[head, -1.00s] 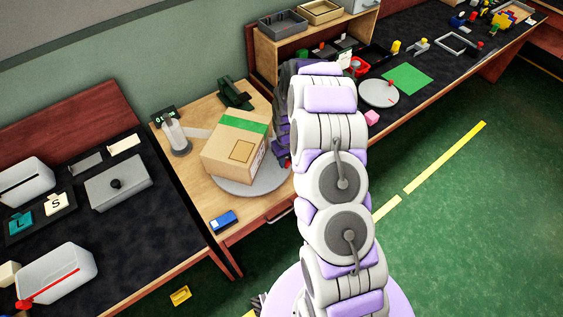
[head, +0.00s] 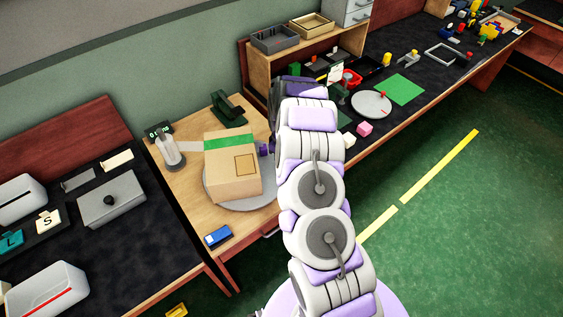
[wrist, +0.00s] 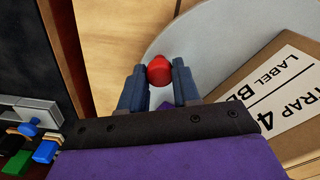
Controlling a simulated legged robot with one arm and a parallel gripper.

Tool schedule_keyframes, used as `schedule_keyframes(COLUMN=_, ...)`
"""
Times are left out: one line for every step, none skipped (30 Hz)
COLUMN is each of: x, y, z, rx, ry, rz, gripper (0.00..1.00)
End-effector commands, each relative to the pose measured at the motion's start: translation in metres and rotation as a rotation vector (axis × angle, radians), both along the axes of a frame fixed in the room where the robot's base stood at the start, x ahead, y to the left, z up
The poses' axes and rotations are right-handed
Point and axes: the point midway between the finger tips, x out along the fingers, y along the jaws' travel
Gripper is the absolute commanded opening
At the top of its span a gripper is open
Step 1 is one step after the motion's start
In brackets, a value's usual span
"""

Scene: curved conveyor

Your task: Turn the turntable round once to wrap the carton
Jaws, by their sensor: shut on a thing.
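The carton (head: 222,172) is a brown box with a green stripe, sitting on the round grey turntable (head: 252,204) in the head view. In the wrist view the turntable (wrist: 205,45) shows a red knob (wrist: 159,66) near its rim, with the labelled carton (wrist: 262,108) to the right. My gripper (wrist: 159,76) has its two fingers on either side of the knob and is shut on it. In the head view my arm hides the knob and most of the gripper. A pale strip of film (head: 194,146) runs from a roll on a post (head: 168,151) towards the carton.
A dark green tool (head: 229,110) stands behind the carton. A blue device (head: 218,236) lies at the wooden table's front edge. A shelf (head: 262,70) and a dark bench with several small items are on the right, another dark bench on the left.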

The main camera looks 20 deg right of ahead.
Motion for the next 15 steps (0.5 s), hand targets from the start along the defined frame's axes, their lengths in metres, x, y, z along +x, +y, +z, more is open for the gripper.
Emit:
schedule_keyframes(x=0.004, y=-0.002, z=-0.001, rx=-0.002, ry=-0.002, rz=0.022, gripper=0.0)
schedule_keyframes(x=0.007, y=-0.002, z=-0.001, rx=-0.002, ry=-0.004, rz=0.038, gripper=0.0)
schedule_keyframes(x=0.011, y=-0.003, z=-0.001, rx=-0.003, ry=-0.006, rz=0.058, gripper=0.0)
schedule_keyframes(x=0.013, y=-0.003, z=-0.001, rx=-0.004, ry=-0.005, rz=0.072, gripper=0.0)
schedule_keyframes(x=0.015, y=-0.003, z=-0.001, rx=-0.003, ry=-0.004, rz=0.089, gripper=0.0)
schedule_keyframes(x=0.017, y=-0.003, z=-0.001, rx=-0.003, ry=-0.003, rz=0.109, gripper=0.0)
schedule_keyframes(x=0.019, y=-0.003, z=-0.001, rx=-0.002, ry=-0.002, rz=0.123, gripper=0.0)
schedule_keyframes(x=0.021, y=-0.003, z=-0.001, rx=-0.001, ry=-0.001, rz=0.139, gripper=0.0)
schedule_keyframes(x=0.024, y=-0.003, z=0.0, rx=-0.002, ry=-0.003, rz=0.158, gripper=0.0)
schedule_keyframes(x=0.027, y=-0.004, z=0.0, rx=-0.003, ry=-0.004, rz=0.174, gripper=0.0)
schedule_keyframes(x=0.03, y=-0.004, z=0.0, rx=-0.004, ry=-0.005, rz=0.189, gripper=0.0)
schedule_keyframes(x=0.033, y=-0.004, z=0.0, rx=-0.004, ry=-0.006, rz=0.209, gripper=0.0)
schedule_keyframes(x=0.034, y=-0.004, z=0.0, rx=-0.003, ry=-0.005, rz=0.224, gripper=0.0)
schedule_keyframes(x=0.036, y=-0.004, z=-0.001, rx=-0.003, ry=-0.004, rz=0.238, gripper=0.0)
schedule_keyframes(x=0.038, y=-0.004, z=-0.001, rx=-0.002, ry=-0.002, rz=0.258, gripper=0.0)
